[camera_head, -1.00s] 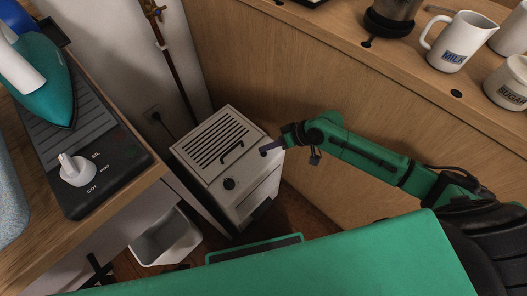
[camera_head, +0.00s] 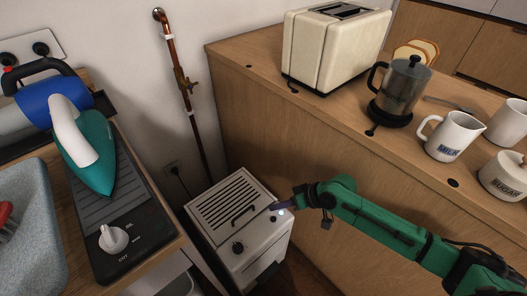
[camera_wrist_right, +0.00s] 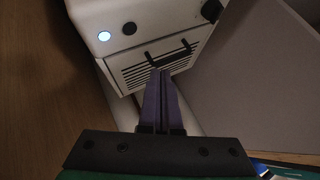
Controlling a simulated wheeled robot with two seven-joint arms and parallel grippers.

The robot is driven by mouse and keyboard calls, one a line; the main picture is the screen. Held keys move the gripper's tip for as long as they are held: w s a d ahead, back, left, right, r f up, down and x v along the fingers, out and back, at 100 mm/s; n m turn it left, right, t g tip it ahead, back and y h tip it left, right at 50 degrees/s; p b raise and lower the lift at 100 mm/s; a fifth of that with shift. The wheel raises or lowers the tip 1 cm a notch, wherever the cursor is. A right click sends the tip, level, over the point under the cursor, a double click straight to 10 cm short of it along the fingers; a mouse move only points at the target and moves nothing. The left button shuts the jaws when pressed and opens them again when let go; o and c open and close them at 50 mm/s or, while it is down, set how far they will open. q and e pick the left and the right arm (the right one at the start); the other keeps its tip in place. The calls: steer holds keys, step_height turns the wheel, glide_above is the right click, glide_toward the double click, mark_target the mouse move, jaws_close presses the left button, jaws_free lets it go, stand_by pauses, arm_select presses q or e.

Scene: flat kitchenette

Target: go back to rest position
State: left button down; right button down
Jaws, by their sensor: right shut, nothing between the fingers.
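My right arm, green, reaches in from the right in the head view. Its gripper (camera_head: 279,207) is at the near right edge of a small white appliance (camera_head: 258,245) that stands low between the two counters. In the right wrist view my right gripper (camera_wrist_right: 160,76) is shut and empty, its purple fingers together. The fingertips overlap the appliance's slatted lid (camera_wrist_right: 130,75) and dark handle in that view; I cannot tell whether they touch. A round button (camera_wrist_right: 104,36) on the appliance is lit. My left gripper is not in view.
A teal iron (camera_head: 92,150) stands on the left counter. The wooden counter (camera_head: 290,130) at right holds a toaster (camera_head: 335,45), a coffee press (camera_head: 402,88), a milk jug (camera_head: 453,135) and a sugar pot (camera_head: 505,178). A copper pipe (camera_head: 182,85) runs down the wall.

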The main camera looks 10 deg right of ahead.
steer(key=s+a+r+n, duration=0.1)
steer(key=s+a+n, duration=0.1)
steer(key=s+a, duration=0.2)
steer(key=s+d+r+m+h, duration=0.2)
steer(key=s+d+m+h, duration=0.5)
steer(key=d, duration=1)
steer(key=s+f+n+g+h+p, duration=0.1)
steer(key=s+f+p, duration=0.2)
steer(key=f, duration=0.6)
steer(key=s+f+n+p, duration=0.1)
steer(key=s+f+p, duration=0.25)
steer(key=f, duration=0.45)
steer(key=s+d+f+p, duration=0.1)
steer(key=s+f+p, duration=0.1)
steer(key=s+f, duration=0.2)
steer(key=s+d+f+g+p, duration=0.1)
steer(key=s+f, duration=0.4)
steer(key=s, duration=0.6)
steer(key=shift+s+d+n+h+p, duration=0.25)
steer(key=shift+d+n+h+p, duration=0.1)
steer(key=shift+p, duration=0.5)
